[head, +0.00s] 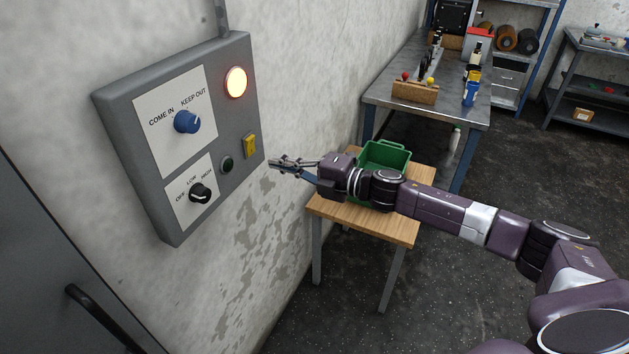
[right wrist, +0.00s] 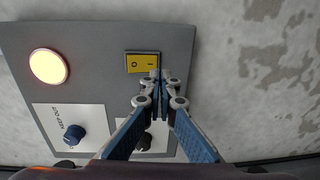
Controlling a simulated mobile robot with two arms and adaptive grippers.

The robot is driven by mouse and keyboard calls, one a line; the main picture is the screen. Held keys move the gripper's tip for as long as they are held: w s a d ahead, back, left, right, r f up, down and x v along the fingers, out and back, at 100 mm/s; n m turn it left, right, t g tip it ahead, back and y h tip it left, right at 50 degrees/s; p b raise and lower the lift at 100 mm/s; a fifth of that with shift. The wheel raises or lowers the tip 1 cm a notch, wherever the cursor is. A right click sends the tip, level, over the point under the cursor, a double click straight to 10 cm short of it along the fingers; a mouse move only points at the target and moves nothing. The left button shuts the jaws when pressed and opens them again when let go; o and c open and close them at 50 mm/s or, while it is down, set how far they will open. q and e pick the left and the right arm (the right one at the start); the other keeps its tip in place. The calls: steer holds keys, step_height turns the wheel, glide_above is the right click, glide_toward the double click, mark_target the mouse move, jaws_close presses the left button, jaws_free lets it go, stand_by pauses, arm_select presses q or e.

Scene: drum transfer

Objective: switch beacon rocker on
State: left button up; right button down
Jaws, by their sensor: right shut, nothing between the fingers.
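The beacon rocker is a yellow switch (head: 250,146) in a dark frame, low on the right side of the grey control box on the wall. It also shows in the right wrist view (right wrist: 142,63), with its O and I marks. The round beacon lamp (head: 236,82) above it glows orange-white, and glows in the right wrist view (right wrist: 48,66) too. My right gripper (head: 274,163) is shut and empty, its tips just right of the rocker in the head view. In the right wrist view its fingertips (right wrist: 157,76) overlap the rocker's lower right corner; whether they touch cannot be told. My left gripper is not in view.
The box (head: 110,112) also carries a blue knob (head: 187,122), a black knob (head: 200,192) and a dark round button (head: 227,165). A green crate (head: 384,153) stands on a wooden table (head: 395,228) behind my right arm. A metal workbench (head: 440,105) stands farther back.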

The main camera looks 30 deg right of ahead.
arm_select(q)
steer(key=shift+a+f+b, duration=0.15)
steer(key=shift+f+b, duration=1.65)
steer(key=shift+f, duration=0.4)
arm_select(e)
steer(key=f+v, duration=0.2)
steer(key=v, duration=0.6)
steer(key=shift+s+d, duration=0.15)
steer(key=shift+d, duration=0.05)
